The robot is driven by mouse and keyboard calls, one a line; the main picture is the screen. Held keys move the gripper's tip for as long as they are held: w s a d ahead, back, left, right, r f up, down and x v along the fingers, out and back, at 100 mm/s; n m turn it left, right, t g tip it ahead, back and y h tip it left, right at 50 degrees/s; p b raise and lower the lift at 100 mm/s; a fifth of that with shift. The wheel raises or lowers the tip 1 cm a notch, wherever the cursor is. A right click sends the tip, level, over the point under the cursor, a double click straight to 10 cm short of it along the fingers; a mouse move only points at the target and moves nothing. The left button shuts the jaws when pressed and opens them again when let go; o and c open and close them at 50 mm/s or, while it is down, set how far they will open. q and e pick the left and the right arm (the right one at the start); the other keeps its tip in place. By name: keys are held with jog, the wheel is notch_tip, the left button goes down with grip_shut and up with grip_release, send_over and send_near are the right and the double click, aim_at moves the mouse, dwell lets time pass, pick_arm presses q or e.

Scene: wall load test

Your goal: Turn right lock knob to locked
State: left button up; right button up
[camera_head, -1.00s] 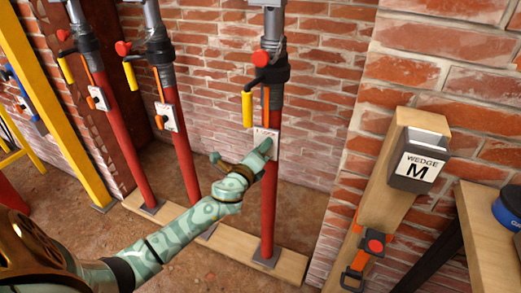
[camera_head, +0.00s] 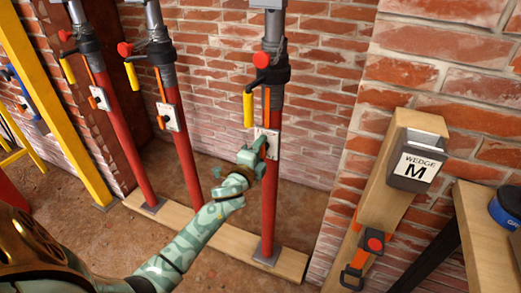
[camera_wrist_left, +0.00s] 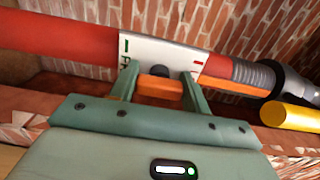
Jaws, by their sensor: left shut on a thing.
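The right prop is a red post (camera_head: 269,205) with a white lock plate (camera_head: 272,140), which bears a green mark and a red mark in the left wrist view (camera_wrist_left: 165,55). In the head view my left gripper (camera_head: 258,150) is at the plate and hides the knob. It is shut on the knob. My right gripper is not in view.
Two more red props (camera_head: 120,145) (camera_head: 183,150) stand to the left on a wooden sole board (camera_head: 225,238). A yellow handle (camera_head: 248,109) hangs above the plate. A wedge box (camera_head: 417,165) is on a wooden post at right. Brick wall lies behind.

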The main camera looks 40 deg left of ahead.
pick_arm(q)
jog(key=shift+f, duration=0.1)
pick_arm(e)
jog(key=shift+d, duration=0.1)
pick_arm(q)
jog(key=o, duration=1)
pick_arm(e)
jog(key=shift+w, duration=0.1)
pick_arm(q)
jog(key=p+v, duration=0.3)
jog(key=v, duration=1.3)
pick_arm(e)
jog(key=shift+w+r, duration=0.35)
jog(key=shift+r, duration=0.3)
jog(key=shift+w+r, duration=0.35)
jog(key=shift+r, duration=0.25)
pick_arm(q)
jog(key=shift+s+d, duration=0.15)
